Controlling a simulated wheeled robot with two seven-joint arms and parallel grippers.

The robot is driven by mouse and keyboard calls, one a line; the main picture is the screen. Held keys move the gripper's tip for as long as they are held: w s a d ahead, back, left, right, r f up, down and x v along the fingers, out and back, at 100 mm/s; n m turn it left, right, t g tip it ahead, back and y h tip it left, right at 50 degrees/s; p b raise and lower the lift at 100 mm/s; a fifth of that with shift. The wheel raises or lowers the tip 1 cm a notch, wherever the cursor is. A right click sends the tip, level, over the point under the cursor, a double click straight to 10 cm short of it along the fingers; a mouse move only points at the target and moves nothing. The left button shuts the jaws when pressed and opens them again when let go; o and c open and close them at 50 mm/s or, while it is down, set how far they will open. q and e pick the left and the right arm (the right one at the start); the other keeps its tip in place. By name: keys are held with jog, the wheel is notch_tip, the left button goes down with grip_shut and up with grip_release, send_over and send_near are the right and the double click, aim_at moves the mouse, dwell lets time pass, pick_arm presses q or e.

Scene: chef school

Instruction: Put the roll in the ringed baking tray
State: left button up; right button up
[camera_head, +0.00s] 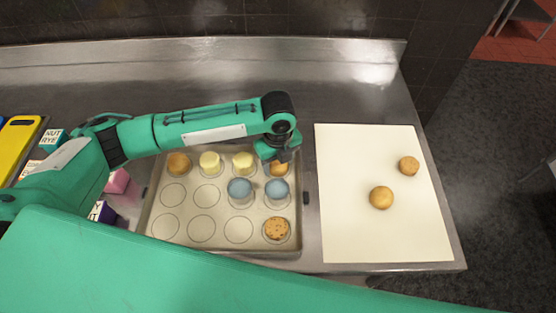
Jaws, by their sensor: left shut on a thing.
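The ringed baking tray (155,215) lies on the steel counter, with rows of printed circles. My left gripper (277,160) is over the tray's back right corner and shut on a golden-brown roll (278,170). The roll is at the back right ring; I cannot tell whether it touches the tray. Another brown roll (178,163) sits in the back left ring. Two more rolls, one (381,197) nearer and one (409,166) farther, lie on the white board (350,235) at the right. My right gripper is not in view.
The tray also holds pale yellow pieces (210,162), blue pieces (240,188) and a speckled round piece (276,229) at the front right. Several rings at the left and front are empty.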

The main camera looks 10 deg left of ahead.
pick_arm(q)
jog(key=o, duration=1)
jog(key=shift+c, duration=0.2)
notch_tip(320, 180, up, 11)
jog(key=shift+f+b, duration=0.1)
jog(key=shift+b, duration=1.1)
jog(key=shift+r, duration=0.7)
